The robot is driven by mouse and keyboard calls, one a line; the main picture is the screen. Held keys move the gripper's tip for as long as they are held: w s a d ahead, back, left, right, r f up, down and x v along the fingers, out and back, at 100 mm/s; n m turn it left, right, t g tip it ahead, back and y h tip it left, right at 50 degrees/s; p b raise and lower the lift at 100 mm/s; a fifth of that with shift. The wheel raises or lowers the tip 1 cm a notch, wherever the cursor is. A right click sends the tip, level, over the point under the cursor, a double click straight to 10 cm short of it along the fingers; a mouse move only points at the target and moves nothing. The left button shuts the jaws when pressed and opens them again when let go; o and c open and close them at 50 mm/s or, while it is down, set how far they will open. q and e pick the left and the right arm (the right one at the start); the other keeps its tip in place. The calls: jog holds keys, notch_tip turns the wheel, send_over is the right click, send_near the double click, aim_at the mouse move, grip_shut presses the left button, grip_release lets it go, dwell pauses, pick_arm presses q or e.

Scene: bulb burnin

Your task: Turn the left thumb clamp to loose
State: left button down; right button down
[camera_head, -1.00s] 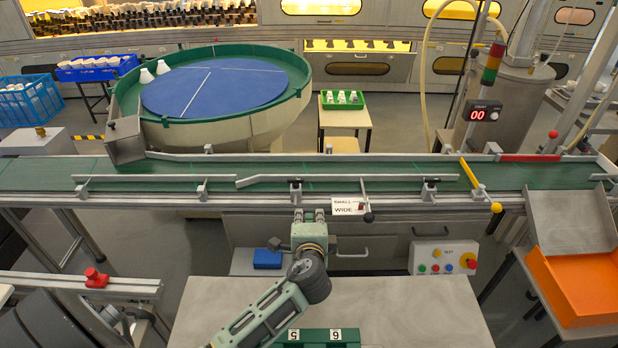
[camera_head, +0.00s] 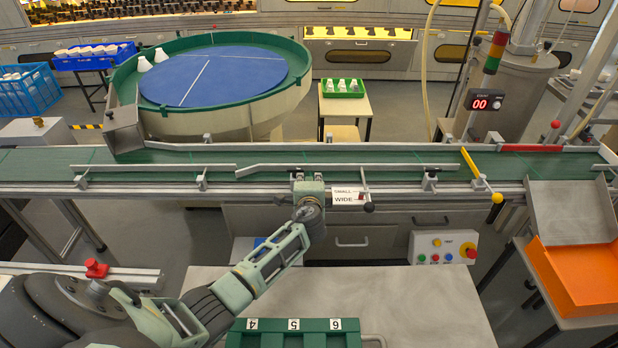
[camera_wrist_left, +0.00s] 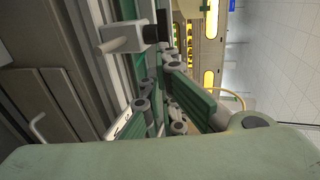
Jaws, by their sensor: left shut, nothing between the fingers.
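The left thumb clamp is on the angled guide rail (camera_head: 370,167) along the conveyor's near side. It is mostly hidden in the head view behind my left gripper (camera_head: 308,178), whose tips are at the near conveyor edge. The left gripper is shut with nothing held. I cannot tell whether its tips touch the clamp or which way the thumb piece is turned. In the left wrist view, the linked green and grey fingers (camera_wrist_left: 165,108) show in the middle. A similar dark clamp (camera_head: 430,181) sits farther right on that rail. My right gripper is not in view.
The SMALL/WIDE sign (camera_head: 347,195) and a black-knobbed lever (camera_head: 368,206) stand close right of the gripper. A yellow lever (camera_head: 478,172) is farther right. A button box (camera_head: 443,247) and a green numbered rack (camera_head: 293,336) are nearer. The green belt (camera_head: 400,160) is empty here.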

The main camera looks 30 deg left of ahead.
pick_arm(q)
jog(key=shift+w+a, duration=0.3)
jog(key=shift+w, duration=0.15)
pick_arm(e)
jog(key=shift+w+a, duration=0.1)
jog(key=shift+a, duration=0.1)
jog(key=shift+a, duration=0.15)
